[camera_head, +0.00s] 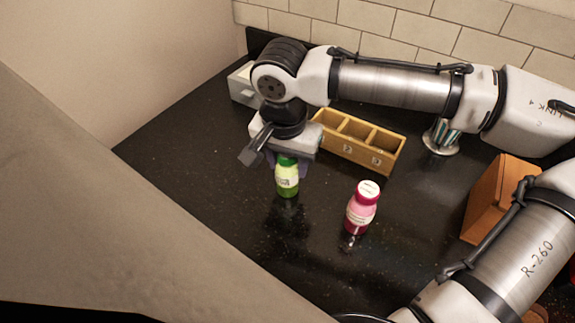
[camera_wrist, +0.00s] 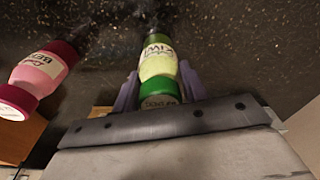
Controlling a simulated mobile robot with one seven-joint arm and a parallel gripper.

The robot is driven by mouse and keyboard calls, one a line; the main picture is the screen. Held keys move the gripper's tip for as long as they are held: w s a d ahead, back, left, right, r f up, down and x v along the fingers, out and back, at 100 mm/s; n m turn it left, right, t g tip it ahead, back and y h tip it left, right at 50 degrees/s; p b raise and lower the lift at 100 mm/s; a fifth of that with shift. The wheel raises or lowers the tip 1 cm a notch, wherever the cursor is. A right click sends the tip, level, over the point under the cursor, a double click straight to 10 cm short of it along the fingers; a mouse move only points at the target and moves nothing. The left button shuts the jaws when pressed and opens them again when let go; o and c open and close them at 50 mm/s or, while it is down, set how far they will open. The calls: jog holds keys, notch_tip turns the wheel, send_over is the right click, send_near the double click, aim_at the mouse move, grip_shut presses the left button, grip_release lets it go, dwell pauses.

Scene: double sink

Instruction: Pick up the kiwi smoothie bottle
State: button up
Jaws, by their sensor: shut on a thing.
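The kiwi smoothie bottle (camera_head: 288,181) is light green with a darker green cap and a pale label. My gripper (camera_head: 287,160) comes down over it from above and is shut on its upper part. In the wrist view the kiwi smoothie bottle (camera_wrist: 158,62) sits between the two purple-grey fingers of my gripper (camera_wrist: 157,88), and the word KIWI shows on its label. The bottle looks upright in the head view. I cannot tell whether its base touches the counter or is slightly above it.
A pink bottle with a dark red cap (camera_head: 362,208) stands to the right, apart from my gripper; it also shows in the wrist view (camera_wrist: 40,72). A wooden compartment box (camera_head: 384,160) lies behind. A brown wooden block (camera_head: 489,205) stands at right. The dark counter (camera_head: 215,165) is clear at left.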

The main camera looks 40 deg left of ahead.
jog(key=shift+c, duration=0.7)
jog(key=shift+r, duration=0.1)
